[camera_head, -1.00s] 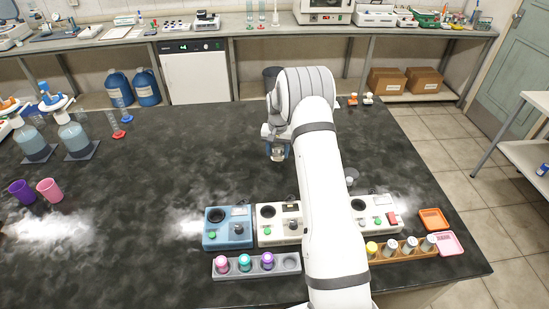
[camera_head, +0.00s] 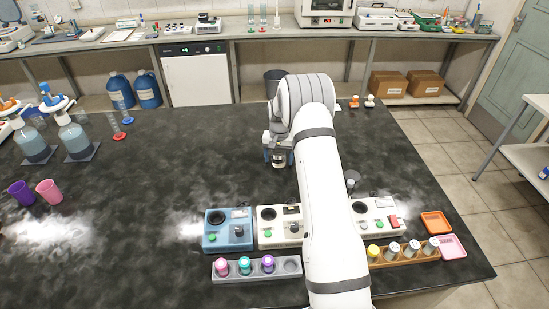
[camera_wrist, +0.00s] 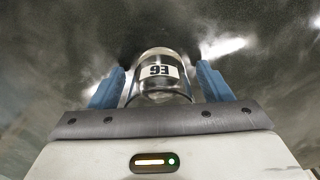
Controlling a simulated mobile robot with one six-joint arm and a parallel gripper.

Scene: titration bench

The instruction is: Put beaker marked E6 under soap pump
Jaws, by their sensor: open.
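The beaker marked E6 (camera_wrist: 160,72) is clear glass with a white label, which reads upside down in the wrist view. It stands between the two blue fingers of my gripper (camera_wrist: 160,88), with a small gap showing on each side. My gripper is open. In the head view my gripper (camera_head: 279,158) is low over the middle of the dark bench, with the beaker partly hidden by it. Two bottles of bluish liquid with pump-like tops, one at the left edge (camera_head: 37,147) and one beside it (camera_head: 73,138), stand on the left. I cannot tell which is the soap pump.
Purple (camera_head: 20,193) and pink (camera_head: 49,191) cups stand at the left. A blue device (camera_head: 228,240), white devices (camera_head: 281,238) and a grey rack (camera_head: 240,268) of coloured vials line the front. The bench between gripper and bottles is mostly clear.

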